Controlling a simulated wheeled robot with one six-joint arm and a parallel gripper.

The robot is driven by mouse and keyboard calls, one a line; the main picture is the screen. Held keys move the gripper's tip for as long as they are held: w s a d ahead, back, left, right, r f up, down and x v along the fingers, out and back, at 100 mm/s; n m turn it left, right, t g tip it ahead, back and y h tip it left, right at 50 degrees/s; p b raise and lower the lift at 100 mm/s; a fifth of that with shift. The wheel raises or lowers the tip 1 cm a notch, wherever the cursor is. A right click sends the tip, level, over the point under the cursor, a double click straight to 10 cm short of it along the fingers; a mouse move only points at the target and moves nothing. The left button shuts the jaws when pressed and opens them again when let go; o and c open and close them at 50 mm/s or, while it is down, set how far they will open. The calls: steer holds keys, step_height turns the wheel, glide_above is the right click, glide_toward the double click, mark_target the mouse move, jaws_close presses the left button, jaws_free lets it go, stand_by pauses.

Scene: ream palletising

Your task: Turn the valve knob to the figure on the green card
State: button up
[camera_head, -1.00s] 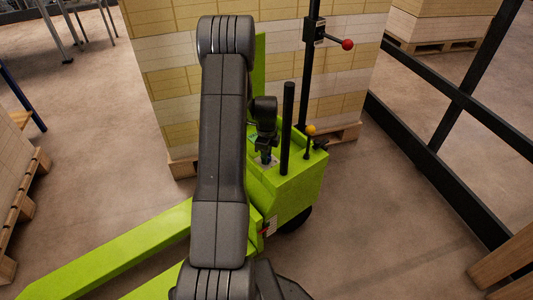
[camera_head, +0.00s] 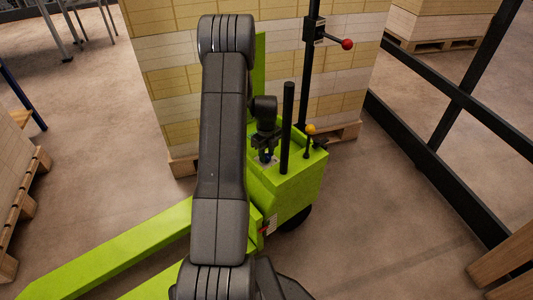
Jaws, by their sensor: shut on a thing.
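The lime-green pallet-truck housing (camera_head: 292,187) stands right of my arm, with a small pale plate (camera_head: 263,162) on its top. My gripper (camera_head: 266,156) points down at this plate and is shut on a small dark part there, seemingly the valve knob. The knob is mostly hidden by the fingers, and its pointer and figures are too small to read. I cannot make out a green card with a readable figure.
A black upright bar (camera_head: 287,128) and a yellow-knobbed lever (camera_head: 310,130) stand close right of my gripper. A red-knobbed lever (camera_head: 346,44) sticks out from a post behind. Stacked reams (camera_head: 173,87) rise behind. Green forks (camera_head: 110,250) extend left; black railing (camera_head: 430,165) runs at right.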

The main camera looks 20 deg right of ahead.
mark_target(267, 156)
steer(key=o, duration=1)
steer(key=shift+c, duration=0.2)
steer(key=shift+r, duration=0.1)
step_height(267, 156, up, 14)
steer(key=p, duration=0.3)
steer(key=shift+f, duration=0.25)
step_height(267, 156, down, 14)
steer(key=b, duration=0.3)
steer(key=shift+r, duration=0.15)
